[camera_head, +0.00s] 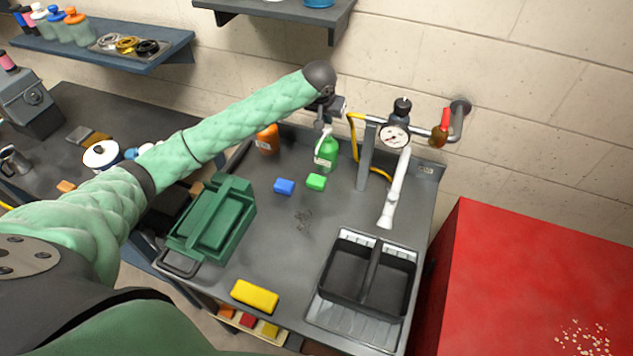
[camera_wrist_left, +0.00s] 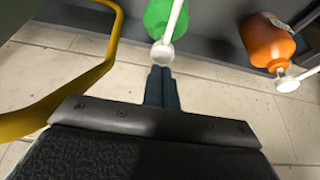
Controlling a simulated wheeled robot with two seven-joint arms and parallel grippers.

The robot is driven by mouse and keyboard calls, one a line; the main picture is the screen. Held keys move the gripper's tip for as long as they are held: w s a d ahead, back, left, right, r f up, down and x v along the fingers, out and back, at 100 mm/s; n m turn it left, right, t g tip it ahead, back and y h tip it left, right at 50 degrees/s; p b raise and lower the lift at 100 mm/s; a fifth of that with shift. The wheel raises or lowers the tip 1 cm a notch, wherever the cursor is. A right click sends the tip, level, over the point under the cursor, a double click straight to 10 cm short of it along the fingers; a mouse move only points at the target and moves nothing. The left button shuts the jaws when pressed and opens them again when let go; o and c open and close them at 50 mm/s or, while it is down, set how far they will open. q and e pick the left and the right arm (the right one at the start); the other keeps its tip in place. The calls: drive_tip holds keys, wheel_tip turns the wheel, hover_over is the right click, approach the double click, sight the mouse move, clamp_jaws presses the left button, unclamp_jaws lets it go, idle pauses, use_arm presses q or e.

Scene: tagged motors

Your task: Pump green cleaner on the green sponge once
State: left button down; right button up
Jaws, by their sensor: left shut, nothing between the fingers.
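The green cleaner bottle (camera_head: 326,155) with a white pump stands near the back of the grey worktop. Its green body (camera_wrist_left: 163,16) and white pump head (camera_wrist_left: 162,52) also show in the left wrist view. The green sponge (camera_head: 316,182) lies on the worktop just in front of the bottle. My left gripper (camera_head: 322,124) is shut and empty, above the bottle at the pump. In the left wrist view its closed fingertips (camera_wrist_left: 161,72) are right by the pump head; whether they touch it I cannot tell. My right gripper is not in view.
A blue sponge (camera_head: 284,187) lies left of the green one. An orange bottle (camera_head: 267,140) stands left of the green bottle. A yellow hose (camera_head: 353,140) and white tap (camera_head: 396,190) are to the right. A green toolbox (camera_head: 212,225), yellow sponge (camera_head: 255,296) and black sink (camera_head: 354,272) are nearer.

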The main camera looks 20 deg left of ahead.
use_arm(q)
drive_tip(key=shift+r, duration=0.1)
drive_tip(key=shift+r, duration=2.9)
